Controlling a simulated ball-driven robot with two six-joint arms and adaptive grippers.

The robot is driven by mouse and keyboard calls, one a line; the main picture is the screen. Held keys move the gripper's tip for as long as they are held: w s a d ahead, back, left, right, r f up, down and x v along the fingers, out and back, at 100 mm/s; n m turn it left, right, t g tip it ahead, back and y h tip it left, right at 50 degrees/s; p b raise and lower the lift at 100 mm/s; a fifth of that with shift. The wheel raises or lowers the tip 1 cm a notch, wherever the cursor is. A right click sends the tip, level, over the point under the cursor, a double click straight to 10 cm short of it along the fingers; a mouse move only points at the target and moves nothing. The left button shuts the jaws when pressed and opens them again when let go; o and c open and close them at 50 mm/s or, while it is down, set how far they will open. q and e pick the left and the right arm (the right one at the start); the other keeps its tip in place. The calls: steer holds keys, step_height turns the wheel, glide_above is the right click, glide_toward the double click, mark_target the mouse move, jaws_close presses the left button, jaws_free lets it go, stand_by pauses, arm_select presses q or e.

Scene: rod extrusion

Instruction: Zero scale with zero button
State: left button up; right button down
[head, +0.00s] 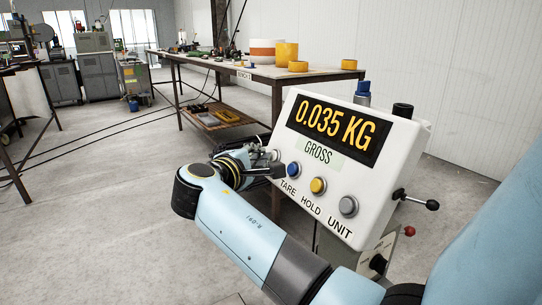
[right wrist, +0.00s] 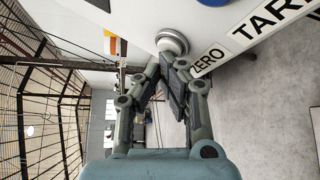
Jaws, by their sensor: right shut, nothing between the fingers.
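The white scale indicator (head: 412,152) shows 0.035 KG in yellow digits on its black display (head: 333,128), with GROSS below. The grey-white zero button (right wrist: 172,42) stands out from the panel in the right wrist view, beside the partly covered ZERO label (right wrist: 203,65). In the head view it is partly hidden behind my right gripper (head: 277,170). My right gripper's shut, empty fingertips (right wrist: 168,62) are right at the zero button's edge; I cannot tell whether they touch it. My left gripper is not in view.
The blue TARE button (head: 294,170) is close beside my fingertips. The yellow HOLD button (head: 318,185) and grey UNIT button (head: 348,206) sit farther right. A lever (head: 415,200) sticks out of the indicator's right side. A workbench (head: 225,68) stands behind.

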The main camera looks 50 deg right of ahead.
steer(key=shift+d+f, duration=0.1)
steer(key=shift+d, duration=0.05)
stand_by(0.5)
steer(key=shift+w+a+r+p, duration=0.2)
steer(key=shift+a+r+p, duration=0.2)
steer(key=shift+a, duration=0.4)
steer(key=a, duration=0.1)
steer(key=w+a+r, duration=0.1)
steer(key=a, duration=0.1)
steer(key=a+r+p, duration=0.1)
steer(key=shift+w+a+r, duration=0.1)
steer(key=shift+w+a, duration=0.05)
steer(key=shift+a, duration=0.05)
stand_by(0.8)
